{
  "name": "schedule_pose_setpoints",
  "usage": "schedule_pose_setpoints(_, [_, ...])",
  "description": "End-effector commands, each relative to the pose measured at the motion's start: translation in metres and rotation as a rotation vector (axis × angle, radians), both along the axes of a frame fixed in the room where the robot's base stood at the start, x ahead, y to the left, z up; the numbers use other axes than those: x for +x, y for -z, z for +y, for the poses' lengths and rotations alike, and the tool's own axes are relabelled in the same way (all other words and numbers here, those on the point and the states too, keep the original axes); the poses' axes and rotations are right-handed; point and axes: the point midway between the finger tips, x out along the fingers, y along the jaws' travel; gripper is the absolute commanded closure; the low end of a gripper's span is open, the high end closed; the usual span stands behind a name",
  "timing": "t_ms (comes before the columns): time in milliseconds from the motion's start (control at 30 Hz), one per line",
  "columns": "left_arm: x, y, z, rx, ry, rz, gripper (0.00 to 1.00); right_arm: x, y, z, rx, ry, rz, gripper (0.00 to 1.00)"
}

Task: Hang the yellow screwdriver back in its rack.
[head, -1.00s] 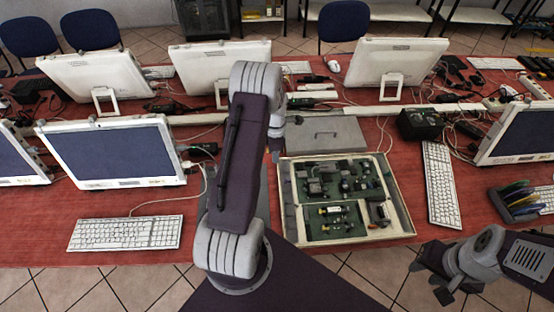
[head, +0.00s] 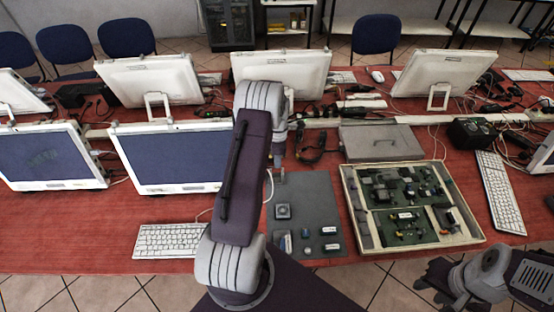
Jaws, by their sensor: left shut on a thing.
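My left gripper (head: 275,182) is mostly hidden behind its own purple and grey arm, over the table by the left edge of a grey mat (head: 310,195). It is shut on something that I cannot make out. My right gripper (head: 438,290) is low at the right, in front of the table's near edge, with nothing visible in it. Its jaw gap is unclear. I cannot pick out the yellow screwdriver or its rack; the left arm hides part of the table.
An open tray of circuit boards (head: 472,236) lies right of the mat, with a closed grey case (head: 380,143) behind it. Small parts sit on the mat. Monitors (head: 170,157) and keyboards (head: 500,190) crowd the red table (head: 90,235). A black box (head: 472,132) stands at right.

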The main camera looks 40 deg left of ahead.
Motion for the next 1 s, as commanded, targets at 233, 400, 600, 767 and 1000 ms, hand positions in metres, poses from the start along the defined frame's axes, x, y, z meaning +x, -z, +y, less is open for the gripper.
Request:
schedule_pose_setpoints(233, [0.000, 0.032, 0.000, 0.000, 0.000, 0.000, 1.00, 0.000, 0.027, 0.000, 0.000, 0.000, 0.000, 0.64])
schedule_pose_setpoints(400, [0.000, 0.053, 0.000, 0.000, 0.000, 0.000, 1.00, 0.000, 0.044, 0.000, 0.000, 0.000, 0.000, 0.64])
schedule_pose_setpoints(600, [0.000, 0.073, 0.000, -0.001, 0.000, 0.001, 1.00, 0.000, 0.058, 0.000, 0.000, 0.000, 0.000, 0.64])
schedule_pose_setpoints(767, [0.000, 0.079, 0.000, 0.000, 0.000, 0.000, 1.00, 0.000, 0.060, 0.000, 0.000, 0.000, 0.000, 0.64])
schedule_pose_setpoints(1000, [0.000, 0.078, 0.000, 0.000, 0.000, 0.000, 1.00, 0.000, 0.059, 0.000, 0.000, 0.000, 0.000, 0.64])
